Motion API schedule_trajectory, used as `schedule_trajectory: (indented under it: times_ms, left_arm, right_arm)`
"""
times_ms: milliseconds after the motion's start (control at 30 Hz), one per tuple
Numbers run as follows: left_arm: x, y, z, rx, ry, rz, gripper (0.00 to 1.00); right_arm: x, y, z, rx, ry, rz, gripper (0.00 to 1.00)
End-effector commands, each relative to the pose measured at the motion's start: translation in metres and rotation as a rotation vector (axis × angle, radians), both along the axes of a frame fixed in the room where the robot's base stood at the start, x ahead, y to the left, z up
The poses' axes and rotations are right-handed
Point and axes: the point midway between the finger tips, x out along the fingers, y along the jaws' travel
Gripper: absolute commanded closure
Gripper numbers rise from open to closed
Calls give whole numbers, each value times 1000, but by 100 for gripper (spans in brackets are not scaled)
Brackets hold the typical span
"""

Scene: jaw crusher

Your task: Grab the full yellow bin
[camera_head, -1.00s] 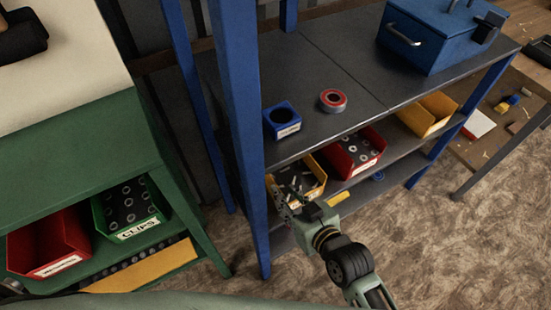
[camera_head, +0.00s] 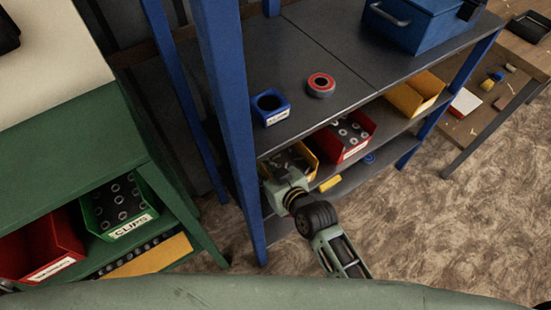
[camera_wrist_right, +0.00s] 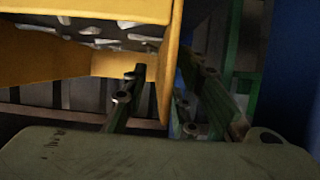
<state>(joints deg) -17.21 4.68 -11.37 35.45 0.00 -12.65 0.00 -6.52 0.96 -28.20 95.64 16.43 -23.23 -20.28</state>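The full yellow bin (camera_head: 312,158) holds dark and metallic parts and sits at the left end of the blue rack's middle shelf. It also fills the upper left of the right wrist view (camera_wrist_right: 60,75), with grey parts inside. My right gripper (camera_head: 279,172) is at the bin's front, covering part of it. In the right wrist view, my right gripper (camera_wrist_right: 172,95) is open, with its two fingers apart and a yellow wall edge of the bin showing between them. Whether the fingers touch the wall cannot be told. My left gripper is not in view.
A red bin (camera_head: 345,137) of parts stands close beside the full bin, and an empty-looking yellow bin (camera_head: 418,92) stands farther right. The rack's blue front post (camera_head: 236,130) rises just left.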

Motion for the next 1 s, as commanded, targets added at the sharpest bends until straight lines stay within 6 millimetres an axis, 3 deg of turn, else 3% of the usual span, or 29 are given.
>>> schedule_trajectory:
  times_ms: [100, 400, 1000]
  left_arm:
    - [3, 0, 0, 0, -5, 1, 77]
    - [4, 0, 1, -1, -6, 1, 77]
    - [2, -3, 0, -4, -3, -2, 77]
  right_arm:
    - [0, 0, 0, 0, 0, 0, 76]
    - [0, 0, 0, 0, 0, 0, 100]
    - [0, -1, 0, 0, 0, 0, 100]
